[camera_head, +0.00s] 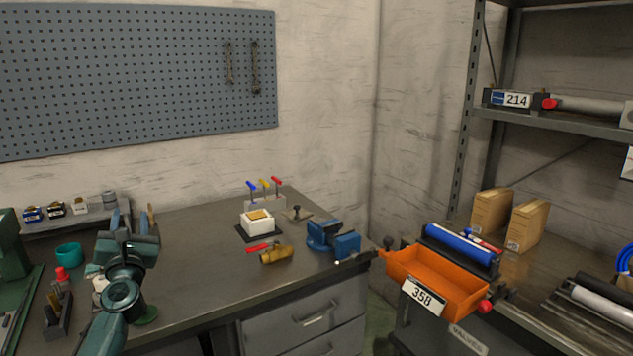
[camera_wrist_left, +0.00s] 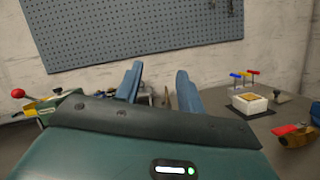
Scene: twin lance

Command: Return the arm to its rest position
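My left arm (camera_head: 121,296) rises from the bottom left of the head view, over the left part of the workbench. My left gripper (camera_head: 130,224) points toward the back wall. In the left wrist view its two blue fingers (camera_wrist_left: 160,78) stand apart with nothing between them, so it is open and empty. Small items on the bench show behind the gap. My right arm and right gripper are in neither view.
The workbench (camera_head: 200,292) holds a brass valve (camera_head: 277,255), a blue vise (camera_head: 325,237), a white block (camera_head: 257,222) and a teal cup (camera_head: 69,254). An orange bin (camera_head: 437,270) is at right. Pegboard (camera_head: 130,80) hangs behind. The bench middle is fairly clear.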

